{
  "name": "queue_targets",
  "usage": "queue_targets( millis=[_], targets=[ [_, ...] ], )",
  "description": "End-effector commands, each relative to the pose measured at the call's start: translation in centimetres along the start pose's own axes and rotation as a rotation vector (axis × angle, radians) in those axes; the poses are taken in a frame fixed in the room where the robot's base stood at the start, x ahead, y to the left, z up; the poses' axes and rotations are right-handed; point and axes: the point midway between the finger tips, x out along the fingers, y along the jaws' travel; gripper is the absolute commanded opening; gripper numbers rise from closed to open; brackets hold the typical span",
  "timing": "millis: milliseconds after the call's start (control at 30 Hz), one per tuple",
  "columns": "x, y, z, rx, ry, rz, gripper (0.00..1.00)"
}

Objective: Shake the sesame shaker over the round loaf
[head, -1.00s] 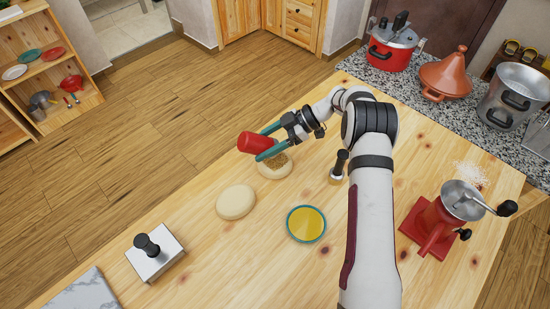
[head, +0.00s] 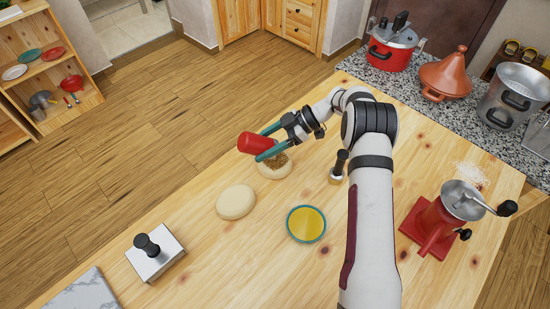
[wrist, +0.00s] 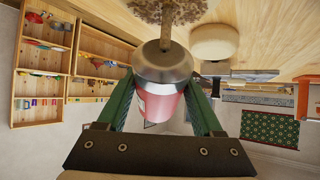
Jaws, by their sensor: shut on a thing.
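My gripper (head: 262,144) is shut on the red sesame shaker (head: 256,142), with a green finger on either side of it. The shaker is tilted over and held above the round loaf (head: 271,175). A brown patch of seeds covers part of the loaf's top, and the shaker and one finger hide some of the loaf. In the wrist view the shaker's metal cap (wrist: 163,62) points towards the seeded loaf (wrist: 168,10). A thin brown column shows between cap and loaf; I cannot tell whether it is falling seeds or a spout.
A plain loaf (head: 236,202) lies nearby on the wooden table (head: 215,255). A yellow-filled bowl (head: 306,224), a black-handled tool (head: 339,168), a white block with a black knob (head: 155,254) and a red grinder (head: 440,218) stand around. Pots line the counter behind.

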Motion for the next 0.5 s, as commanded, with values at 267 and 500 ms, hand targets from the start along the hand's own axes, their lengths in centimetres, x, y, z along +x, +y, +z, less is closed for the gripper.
queue_targets(
  millis=[267,500],
  targets=[
    [-0.09,0.05,-0.13,-0.002,0.0,0.001,0.0],
    [-0.6,0.09,-0.88,-0.004,-0.001,0.003,0.0]
  ],
)
